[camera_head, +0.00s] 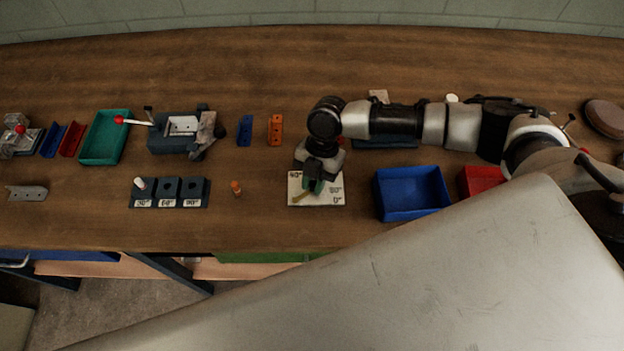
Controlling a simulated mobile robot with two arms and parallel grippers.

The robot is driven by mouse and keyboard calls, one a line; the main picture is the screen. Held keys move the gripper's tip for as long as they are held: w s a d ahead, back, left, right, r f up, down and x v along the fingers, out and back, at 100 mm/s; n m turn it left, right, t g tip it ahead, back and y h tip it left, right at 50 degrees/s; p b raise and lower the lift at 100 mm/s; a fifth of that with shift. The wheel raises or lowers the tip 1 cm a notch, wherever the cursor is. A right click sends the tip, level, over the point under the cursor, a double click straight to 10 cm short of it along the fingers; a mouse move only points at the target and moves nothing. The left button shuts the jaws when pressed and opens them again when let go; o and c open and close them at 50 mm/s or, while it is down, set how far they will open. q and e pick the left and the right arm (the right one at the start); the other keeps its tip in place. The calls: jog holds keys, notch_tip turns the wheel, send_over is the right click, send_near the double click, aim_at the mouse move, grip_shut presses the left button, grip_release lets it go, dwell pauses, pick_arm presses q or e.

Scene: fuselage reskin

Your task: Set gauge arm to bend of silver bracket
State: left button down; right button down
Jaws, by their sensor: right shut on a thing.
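The gauge (333,184) is a pale plate with small angle marks, lying near the front of the bench. Its yellowish arm (301,197) points to the lower left from under my right gripper (315,186). The gripper points down over the plate and is shut on the gauge arm; its fingers hide the upper part of the arm and the pivot. A silver bracket (27,192) with holes lies at the far left front. Another silver piece (182,126) sits in a dark clamp fixture, and I cannot tell its bend exactly. My left gripper is out of view.
A green tray (105,137), a blue bracket (245,130) and an orange bracket (275,130) stand left of the gauge. Dark labelled blocks (168,191) and an orange peg (236,188) are at the front. A blue bin (412,193) and red bin (483,180) stand right.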

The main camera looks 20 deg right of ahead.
jog(key=shift+s+f, duration=0.1)
jog(key=shift+s, duration=0.05)
jog(key=c, duration=1.1)
grip_release()
jog(key=shift+d, duration=0.15)
jog(key=shift+o, duration=0.2)
jog(key=shift+w+d+r, duration=0.1)
jog(key=shift+w+r, duration=0.15)
jog(key=shift+r, duration=0.35)
jog(key=b+v, duration=0.2)
jog(key=v, duration=0.7)
jog(key=shift+r, duration=0.35)
jog(key=shift+s+f, duration=0.1)
